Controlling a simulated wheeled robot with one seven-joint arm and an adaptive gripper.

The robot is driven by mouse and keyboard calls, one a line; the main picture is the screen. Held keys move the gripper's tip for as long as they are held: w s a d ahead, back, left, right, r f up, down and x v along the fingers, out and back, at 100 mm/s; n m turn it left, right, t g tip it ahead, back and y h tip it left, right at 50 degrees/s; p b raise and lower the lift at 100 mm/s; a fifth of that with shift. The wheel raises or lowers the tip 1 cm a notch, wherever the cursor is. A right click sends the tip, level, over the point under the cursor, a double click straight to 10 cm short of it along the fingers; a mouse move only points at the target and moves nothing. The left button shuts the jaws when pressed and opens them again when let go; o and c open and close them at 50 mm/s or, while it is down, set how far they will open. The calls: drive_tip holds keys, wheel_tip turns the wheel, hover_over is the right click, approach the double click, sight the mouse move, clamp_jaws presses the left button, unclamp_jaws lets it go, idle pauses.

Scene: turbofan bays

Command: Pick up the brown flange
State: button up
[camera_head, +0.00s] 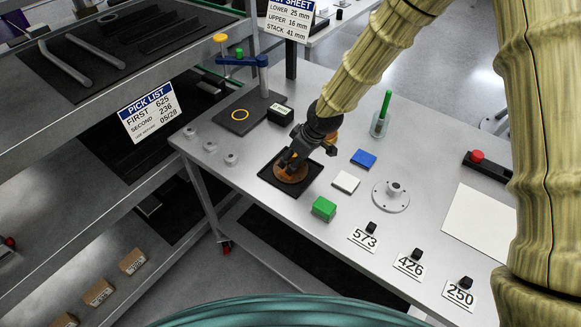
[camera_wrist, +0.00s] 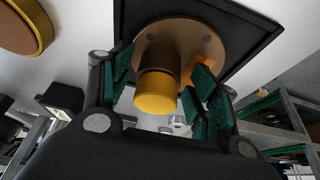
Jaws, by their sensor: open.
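The brown flange (camera_head: 289,175) lies on a black square tray (camera_head: 271,180) on the metal table. In the wrist view the flange (camera_wrist: 206,42) is a round brown disc with small holes and a raised hub with a yellow-orange end (camera_wrist: 156,93). My gripper (camera_head: 292,160) is directly over the flange, pointing down. In the wrist view my gripper (camera_wrist: 163,88) is open, with its green-padded fingers on either side of the hub. I cannot tell whether either finger touches it. An orange patch (camera_wrist: 198,72) shows beside the right finger.
A green block (camera_head: 324,208), white block (camera_head: 346,181) and blue block (camera_head: 363,158) lie right of the tray. A grey flange (camera_head: 391,195) sits beyond them. Small grey parts (camera_head: 231,158) stand to the left. Another brown-orange round part (camera_wrist: 27,27) shows in the wrist view.

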drive_tip(key=shift+w+f, duration=0.1)
drive_tip(key=shift+f, duration=0.05)
drive_tip(key=c, duration=0.5)
clamp_jaws()
